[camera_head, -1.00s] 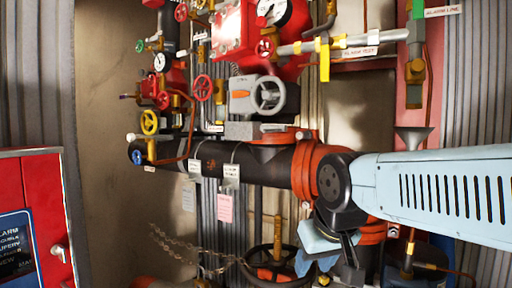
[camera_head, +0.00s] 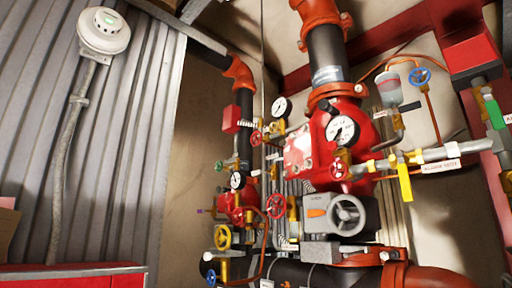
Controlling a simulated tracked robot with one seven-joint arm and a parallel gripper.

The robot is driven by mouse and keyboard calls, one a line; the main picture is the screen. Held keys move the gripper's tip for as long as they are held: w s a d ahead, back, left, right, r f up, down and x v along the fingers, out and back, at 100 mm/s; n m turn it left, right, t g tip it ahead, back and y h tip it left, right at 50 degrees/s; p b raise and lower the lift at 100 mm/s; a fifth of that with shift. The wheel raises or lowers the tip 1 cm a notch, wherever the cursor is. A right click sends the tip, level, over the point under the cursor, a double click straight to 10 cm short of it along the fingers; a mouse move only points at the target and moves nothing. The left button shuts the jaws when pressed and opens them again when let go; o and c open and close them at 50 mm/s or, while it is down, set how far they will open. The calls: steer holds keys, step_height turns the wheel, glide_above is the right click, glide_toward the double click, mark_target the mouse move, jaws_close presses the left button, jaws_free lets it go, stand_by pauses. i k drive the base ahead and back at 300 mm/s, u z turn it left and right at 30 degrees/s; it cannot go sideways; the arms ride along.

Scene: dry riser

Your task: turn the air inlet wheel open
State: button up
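Several hand wheels show on the pipework, and I cannot read which one is the air inlet wheel. There is a yellow wheel (camera_head: 222,236) low on the left and a red wheel (camera_head: 275,206) to its right. A large grey wheel (camera_head: 347,214) sits on a grey gearbox. A small red wheel (camera_head: 339,168) is under a gauge, and another red wheel (camera_head: 256,138) is further up left. A small green wheel (camera_head: 219,166), a blue wheel (camera_head: 420,75) at upper right and a blue one (camera_head: 211,277) at the bottom also show. My gripper is out of view.
A red valve body (camera_head: 325,145) with round gauges (camera_head: 342,130) stands in the middle. A horizontal pipe with a yellow lever (camera_head: 404,183) runs right. A red cabinet top (camera_head: 70,278) is at lower left. A white detector (camera_head: 104,31) is on the corrugated wall.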

mark_target(255, 139)
steer(key=z, duration=0.3)
steer(key=k, duration=1.3)
steer(key=u, duration=0.65)
steer(key=i, duration=1.65)
steer(key=z, duration=0.05)
